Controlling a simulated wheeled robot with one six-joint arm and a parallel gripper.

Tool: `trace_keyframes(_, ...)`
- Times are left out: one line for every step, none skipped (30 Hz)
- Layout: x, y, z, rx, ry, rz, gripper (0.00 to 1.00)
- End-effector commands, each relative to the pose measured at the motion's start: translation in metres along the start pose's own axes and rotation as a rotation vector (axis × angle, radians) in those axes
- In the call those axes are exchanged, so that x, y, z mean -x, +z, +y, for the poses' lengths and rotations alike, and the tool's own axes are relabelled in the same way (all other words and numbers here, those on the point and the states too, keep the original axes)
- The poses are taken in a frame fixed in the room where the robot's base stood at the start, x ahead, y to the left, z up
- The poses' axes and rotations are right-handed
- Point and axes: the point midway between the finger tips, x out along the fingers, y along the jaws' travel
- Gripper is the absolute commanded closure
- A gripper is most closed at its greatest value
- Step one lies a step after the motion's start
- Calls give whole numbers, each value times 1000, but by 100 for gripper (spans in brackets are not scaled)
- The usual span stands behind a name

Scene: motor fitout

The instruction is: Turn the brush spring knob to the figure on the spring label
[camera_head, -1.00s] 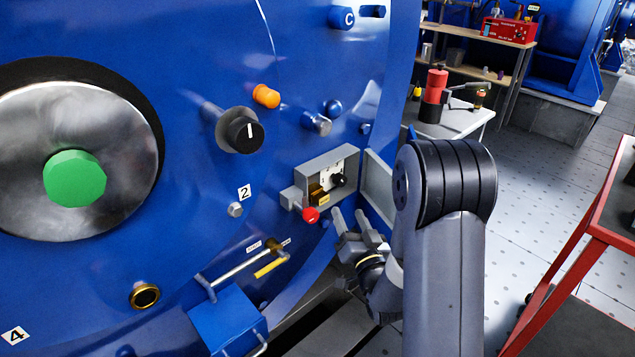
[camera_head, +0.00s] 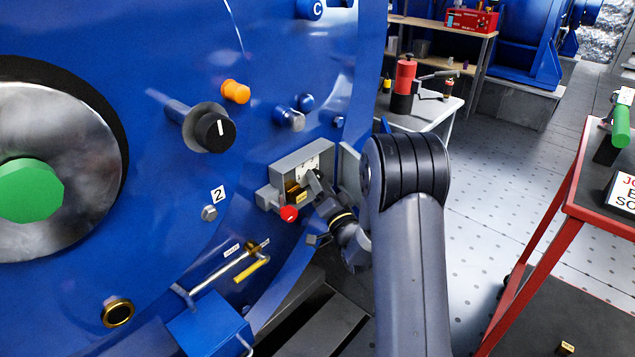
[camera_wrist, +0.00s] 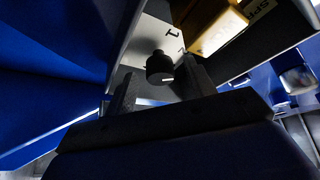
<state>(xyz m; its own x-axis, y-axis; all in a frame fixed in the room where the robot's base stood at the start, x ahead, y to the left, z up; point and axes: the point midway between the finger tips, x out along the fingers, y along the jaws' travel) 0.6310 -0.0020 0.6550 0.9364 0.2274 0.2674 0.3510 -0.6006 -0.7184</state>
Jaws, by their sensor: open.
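The small black knob (camera_wrist: 159,68) stands out from a white dial plate (camera_wrist: 150,40) in the wrist view. A "1" and part of another mark show on the plate. In the head view the plate (camera_head: 309,164) sits inside an open grey box (camera_head: 318,153) on the blue motor; my gripper hides the knob there. My gripper (camera_wrist: 158,82) is open, with one finger on each side of the knob; I cannot tell whether they touch it. It is also in the head view (camera_head: 314,182).
A red ball-ended lever (camera_head: 289,213) juts out just left of my gripper. The box's open grey door (camera_head: 349,165) stands close on the right. A larger black knob (camera_head: 215,131) is up and left. A red-framed cart (camera_head: 570,205) stands far right, with open floor between.

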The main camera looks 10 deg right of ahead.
Motion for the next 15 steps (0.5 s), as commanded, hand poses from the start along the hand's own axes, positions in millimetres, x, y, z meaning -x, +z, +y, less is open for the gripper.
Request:
trace_keyframes(-5, 1, 0, 0, -1, -1, 48)
trace_keyframes(-8, 1, 0, 1, -2, 0, 48)
trace_keyframes(-10, 1, 0, 1, -1, -1, 48)
trace_keyframes(-12, 1, 0, 0, 0, -1, 48)
trace_keyframes(-13, 1, 0, 0, 0, -2, 48)
trace_keyframes(-14, 1, 0, 0, 0, -1, 48)
trace_keyframes(-15, 1, 0, 0, 0, -1, 48)
trace_keyframes(-15, 0, 0, 0, 0, -1, 48)
trace_keyframes(-15, 0, 0, 0, 0, -1, 48)
trace_keyframes(-15, 0, 0, 0, 1, -1, 48)
trace_keyframes(-15, 0, 0, 0, 1, -1, 48)
trace_keyframes(-15, 0, 0, 0, 1, -1, 48)
trace_keyframes(-15, 0, 0, 0, 1, -1, 48)
trace_keyframes(-15, 0, 0, 0, 1, -1, 49)
trace_keyframes(-15, 0, 0, 0, 1, -1, 52)
